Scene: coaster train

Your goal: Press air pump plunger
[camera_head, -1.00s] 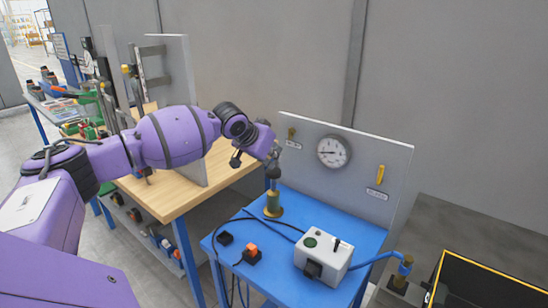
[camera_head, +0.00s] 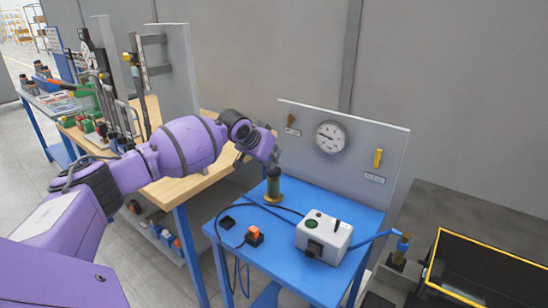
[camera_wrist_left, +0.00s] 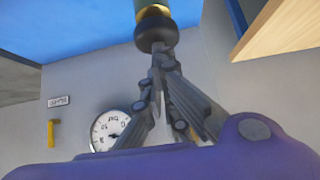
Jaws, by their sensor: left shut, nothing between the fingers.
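The air pump (camera_head: 274,188) is a green cylinder on a brass base, upright near the back left of the blue table (camera_head: 305,198). Its plunger's dark round knob (camera_head: 273,171) sits low, close above the body. In the left wrist view the knob (camera_wrist_left: 157,33) shows with a gold ring behind it. My left gripper (camera_head: 276,160) is directly above the pump, shut and empty. In the left wrist view its fingertips (camera_wrist_left: 160,52) meet at the knob and appear to touch it. My right gripper is in neither view.
A grey panel behind the table carries a round gauge (camera_head: 331,137) and a yellow handle (camera_head: 378,158). A grey box (camera_head: 325,238) and an orange switch (camera_head: 254,234) with cables stand in front of the pump. A wooden bench (camera_head: 172,190) is to the left.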

